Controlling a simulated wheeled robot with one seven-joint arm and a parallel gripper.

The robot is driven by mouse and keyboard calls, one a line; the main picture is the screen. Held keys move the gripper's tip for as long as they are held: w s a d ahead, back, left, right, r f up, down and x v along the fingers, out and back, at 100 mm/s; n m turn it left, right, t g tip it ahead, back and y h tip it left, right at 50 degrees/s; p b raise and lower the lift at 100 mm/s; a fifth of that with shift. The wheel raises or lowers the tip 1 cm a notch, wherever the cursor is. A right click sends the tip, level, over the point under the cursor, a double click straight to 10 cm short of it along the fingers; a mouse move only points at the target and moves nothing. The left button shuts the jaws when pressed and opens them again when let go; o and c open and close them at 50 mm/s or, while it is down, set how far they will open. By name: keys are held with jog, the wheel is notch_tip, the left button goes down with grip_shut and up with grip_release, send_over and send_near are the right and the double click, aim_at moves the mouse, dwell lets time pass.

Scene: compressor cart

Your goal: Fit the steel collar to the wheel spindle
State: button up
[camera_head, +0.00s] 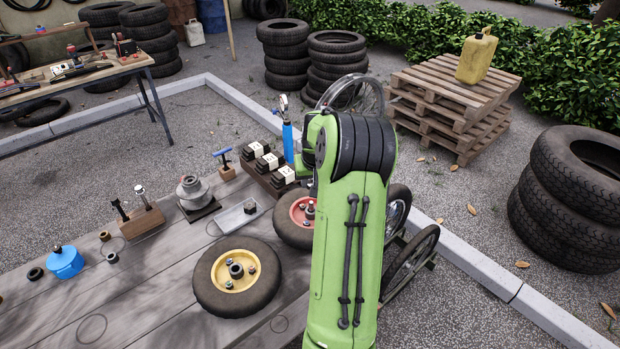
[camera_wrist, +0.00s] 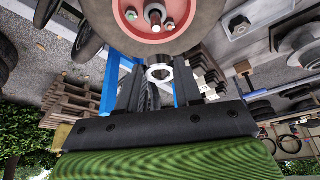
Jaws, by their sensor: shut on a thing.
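The steel collar (camera_wrist: 160,66) is a small bright ring between the fingertips of my gripper (camera_wrist: 160,78) in the wrist view. The gripper is shut on it. The wheel spindle (camera_wrist: 155,17) stands out from the red hub (camera_wrist: 155,38) at the top of that view, with nuts around it. The collar is apart from the spindle in the picture; their distance in depth is hard to tell. In the head view the red-hubbed wheel (camera_head: 292,222) lies on the wooden bench, partly behind my green arm. My gripper and the collar are hidden there.
A yellow-hubbed wheel (camera_head: 212,282) lies nearer on the bench (camera_head: 160,290). A blue bottle (camera_head: 288,143), black boxes (camera_head: 268,162), a grey metal stand (camera_head: 194,190) and a blue container (camera_head: 65,262) stand around. Wire wheels (camera_head: 410,257) are right of my arm.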

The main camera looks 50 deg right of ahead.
jog(key=b, duration=0.4)
send_over(312, 205)
jog(key=shift+s+a+f, duration=0.1)
jog(key=shift+a+f, duration=0.05)
jog(key=shift+f, duration=2.5)
jog(key=shift+f+b, duration=1.8)
jog(key=shift+f, duration=0.35)
jog(key=o, duration=1.1)
jog(key=shift+o, duration=0.7)
jog(key=o, duration=0.3)
